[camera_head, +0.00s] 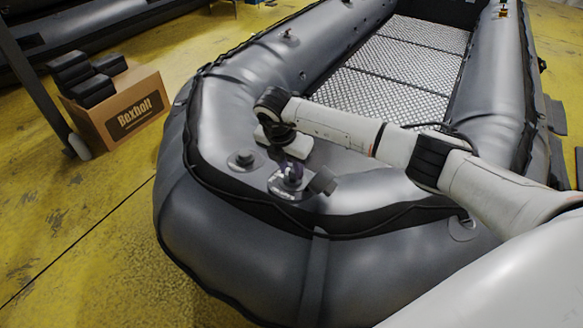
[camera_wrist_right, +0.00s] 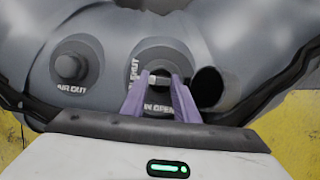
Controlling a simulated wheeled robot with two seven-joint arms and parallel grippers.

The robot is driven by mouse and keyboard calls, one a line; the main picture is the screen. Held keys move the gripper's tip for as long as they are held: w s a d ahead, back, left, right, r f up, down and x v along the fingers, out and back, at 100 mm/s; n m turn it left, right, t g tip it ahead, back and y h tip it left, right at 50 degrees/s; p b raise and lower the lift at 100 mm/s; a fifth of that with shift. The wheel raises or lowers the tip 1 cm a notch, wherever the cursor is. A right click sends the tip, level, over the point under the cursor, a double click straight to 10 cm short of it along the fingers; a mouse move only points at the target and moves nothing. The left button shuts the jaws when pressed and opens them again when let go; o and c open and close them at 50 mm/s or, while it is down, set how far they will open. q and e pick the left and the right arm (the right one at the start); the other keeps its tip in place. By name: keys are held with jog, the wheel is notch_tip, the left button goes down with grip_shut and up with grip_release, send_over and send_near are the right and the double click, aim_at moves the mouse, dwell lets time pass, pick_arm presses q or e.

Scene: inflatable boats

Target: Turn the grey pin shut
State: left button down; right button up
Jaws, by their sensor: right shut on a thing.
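The grey pin (camera_wrist_right: 160,78) sits in the middle of a round grey valve (camera_wrist_right: 160,55) on the boat's tube. "SHUT" and "IN OPEN" can be read on the valve's ring. My right gripper (camera_wrist_right: 157,88) has its two purple fingers closed on the pin, one on each side. In the head view my right gripper (camera_head: 288,172) comes down onto the valve (camera_head: 285,190) and hides the pin. A dark open cap (camera_wrist_right: 209,88) stands at the right of the valve, and it shows in the head view (camera_head: 323,181). My left gripper is not in view.
A second round valve (camera_wrist_right: 70,68) marked "AIR OUT" lies left of the pin's valve. The grey inflatable boat (camera_head: 230,105) curves around it. A cardboard box (camera_head: 125,112) with black blocks stands on the yellow floor at the left.

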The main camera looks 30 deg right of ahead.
jog(key=shift+m, duration=0.3)
jog(key=o, duration=1.1)
jog(key=shift+c, duration=0.2)
jog(key=v, duration=1)
jog(key=shift+r+p, duration=0.2)
jog(key=shift+p, duration=0.25)
jog(key=shift+f, duration=0.1)
